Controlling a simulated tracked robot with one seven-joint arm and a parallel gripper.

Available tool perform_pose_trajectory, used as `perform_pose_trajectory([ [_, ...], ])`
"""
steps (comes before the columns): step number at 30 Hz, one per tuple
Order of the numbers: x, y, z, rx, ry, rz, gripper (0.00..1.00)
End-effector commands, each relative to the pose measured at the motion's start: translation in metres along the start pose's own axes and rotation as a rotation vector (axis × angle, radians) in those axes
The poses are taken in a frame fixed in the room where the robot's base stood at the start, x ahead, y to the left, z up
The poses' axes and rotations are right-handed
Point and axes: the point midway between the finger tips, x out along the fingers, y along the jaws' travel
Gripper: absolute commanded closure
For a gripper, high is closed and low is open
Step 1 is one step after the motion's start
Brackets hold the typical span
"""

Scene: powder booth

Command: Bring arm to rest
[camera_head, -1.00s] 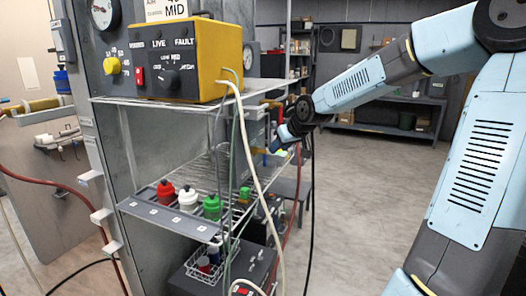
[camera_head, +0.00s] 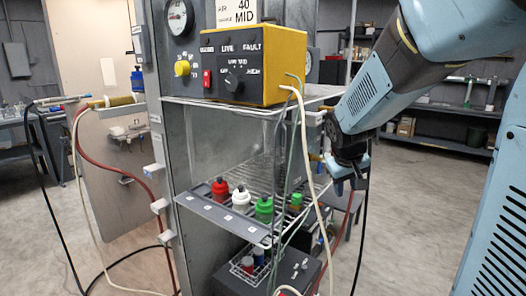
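My arm (camera_head: 370,98) comes in from the upper right, light blue and dark grey, and bends down to the right of the yellow control box. My gripper (camera_head: 348,188) hangs at its end, pointing down, to the right of the wire shelf with the bottles and apart from them. It is small and dark here, so I cannot make out whether its fingers are open or shut. I see nothing clearly held in it.
The yellow control box (camera_head: 280,65) stands on an upper shelf. Red (camera_head: 220,190), white (camera_head: 241,199) and green (camera_head: 264,210) bottles stand on the wire shelf below. A pale hose (camera_head: 306,150) and dark cables hang close to my gripper. Open floor (camera_head: 410,220) lies to the right.

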Motion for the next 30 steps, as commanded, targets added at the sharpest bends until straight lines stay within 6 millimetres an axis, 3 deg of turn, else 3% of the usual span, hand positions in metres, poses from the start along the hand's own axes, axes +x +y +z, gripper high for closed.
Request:
perform_pose_trajectory([
  [9,-0.068,0.000,0.055,0.099,0.026,0.025,0.62],
  [18,-0.118,0.000,0.115,0.209,0.079,-0.064,0.62],
  [24,-0.135,0.000,0.147,0.260,0.104,-0.153,0.62],
  [30,-0.139,0.000,0.161,0.279,0.110,-0.196,0.62],
])
